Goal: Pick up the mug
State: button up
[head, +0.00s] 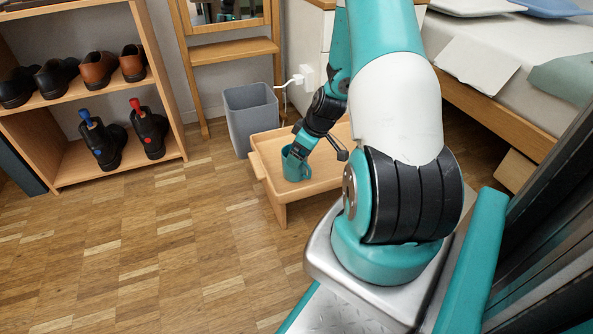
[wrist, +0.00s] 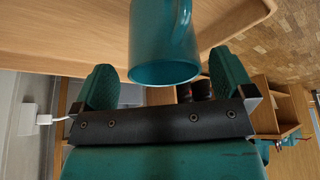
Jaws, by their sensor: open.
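A teal mug (head: 296,164) stands on a low wooden tray table (head: 268,178) in the head view. In the wrist view the mug (wrist: 164,45) is at the top centre, with its handle towards the top right. My gripper (head: 320,146) reaches down over the table close to the mug. In the wrist view my gripper (wrist: 165,85) is open, with one teal finger pad on either side of the mug's near end. Part of the table is hidden behind my arm.
A grey bin (head: 251,118) stands just behind the table. A shoe rack (head: 75,95) is at the left, and a bed (head: 500,70) is at the right. A white drawer cabinet (head: 312,40) stands behind my arm. The wooden floor at the front left is clear.

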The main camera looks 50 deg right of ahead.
jog(key=b+x, duration=0.2)
jog(key=x, duration=0.2)
jog(key=shift+s+a+b, duration=0.1)
jog(key=shift+s+b, duration=0.05)
jog(key=shift+b, duration=0.15)
jog(key=shift+r, duration=0.1)
jog(key=shift+c, duration=0.5)
jog(key=c, duration=1)
jog(key=shift+o, duration=0.2)
jog(key=shift+r, duration=0.15)
